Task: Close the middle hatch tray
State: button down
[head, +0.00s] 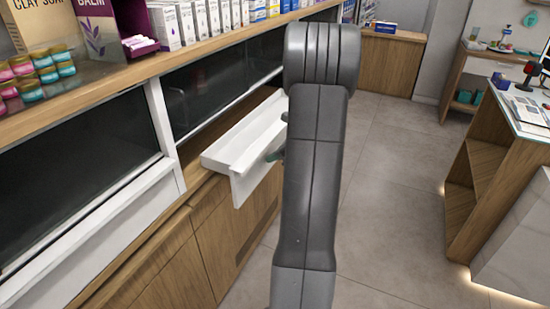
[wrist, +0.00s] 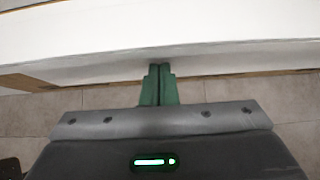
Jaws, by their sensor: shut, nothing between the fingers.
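The middle hatch tray (head: 232,150) is a white shallow tray that sticks out from the counter front in the head view, pulled open. Its front panel hangs down at the outer edge. My gripper (head: 276,155) is mostly hidden behind my grey arm; only green finger parts show by the tray's front panel. In the wrist view the green fingers of my gripper (wrist: 158,72) are together and empty. Their tips are at the lower edge of the white tray front (wrist: 150,64); I cannot tell whether they touch it.
A dark hatch window (head: 75,175) in a white frame is at the left. Wooden cabinet doors (head: 225,235) are below the tray. A shelf above holds boxes and small jars (head: 38,75). Tiled floor (head: 400,190) is clear to the right, before another counter (head: 500,150).

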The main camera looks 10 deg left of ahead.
jog(key=shift+a, duration=0.15)
jog(key=w+a+p, duration=0.2)
jog(key=a, duration=0.4)
jog(key=w+a+p, duration=0.1)
jog(key=w+a, duration=0.1)
jog(key=a, duration=0.4)
jog(key=w+a+p, duration=0.2)
jog(key=a, duration=0.4)
jog(key=shift+a+p, duration=0.25)
jog(key=shift+p, duration=0.05)
jog(key=shift+a+r, duration=0.1)
jog(key=shift+r, duration=0.1)
jog(key=shift+w, duration=0.1)
jog(key=shift+d, duration=0.25)
jog(key=d, duration=0.1)
jog(key=s+d, duration=0.1)
jog(key=d, duration=0.1)
jog(key=d+b, duration=0.1)
jog(key=shift+s+d+r, duration=0.35)
jog(key=b+v, duration=0.1)
jog(key=v, duration=0.7)
jog(key=shift+d, duration=0.15)
jog(key=shift+s+r, duration=0.1)
jog(key=shift+r, duration=0.05)
